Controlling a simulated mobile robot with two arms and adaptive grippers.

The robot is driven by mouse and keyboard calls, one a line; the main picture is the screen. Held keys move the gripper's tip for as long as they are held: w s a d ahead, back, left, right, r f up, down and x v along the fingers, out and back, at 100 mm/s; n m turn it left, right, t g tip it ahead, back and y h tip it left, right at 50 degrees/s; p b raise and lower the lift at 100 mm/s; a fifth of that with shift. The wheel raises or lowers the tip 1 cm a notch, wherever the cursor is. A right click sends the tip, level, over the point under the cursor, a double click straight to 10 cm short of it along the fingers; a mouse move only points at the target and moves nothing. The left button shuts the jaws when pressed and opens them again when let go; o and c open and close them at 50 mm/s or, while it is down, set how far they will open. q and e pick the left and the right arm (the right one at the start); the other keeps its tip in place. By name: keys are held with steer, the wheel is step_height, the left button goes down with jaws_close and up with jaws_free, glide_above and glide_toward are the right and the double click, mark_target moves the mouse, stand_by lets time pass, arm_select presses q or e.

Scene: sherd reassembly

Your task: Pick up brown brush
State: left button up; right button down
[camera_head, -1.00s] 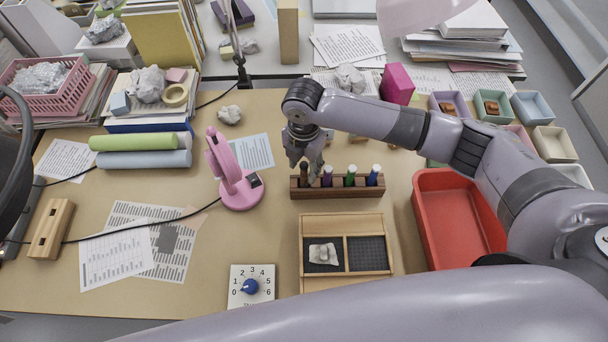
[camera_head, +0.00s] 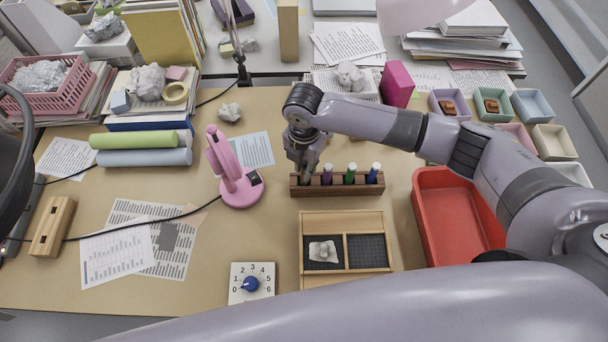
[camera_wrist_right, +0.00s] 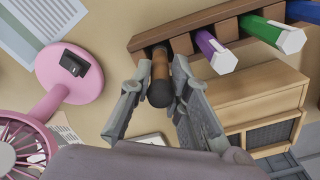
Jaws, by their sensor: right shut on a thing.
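The brown brush (camera_wrist_right: 160,70) has a brown shaft and a dark rounded end in the right wrist view. It stands in the left end slot of the dark wooden rack (camera_head: 338,189). My right gripper (camera_head: 305,178) is lowered over that end of the rack and hides most of the brush in the head view. In the right wrist view its two fingers (camera_wrist_right: 160,82) are shut on the brush from both sides. The brush's far end still meets the rack. My left gripper is not in view.
Purple (camera_head: 327,175), green (camera_head: 350,175) and blue (camera_head: 374,174) capped items stand in the same rack. A pink fan (camera_head: 240,190) stands left of it. A wooden tray (camera_head: 342,222) lies in front, and a red bin (camera_head: 458,225) is to the right.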

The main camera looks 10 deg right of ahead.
stand_by(0.4)
step_height(320, 180, up, 20)
steer(key=b, duration=0.2)
stand_by(0.3)
stand_by(0.4)
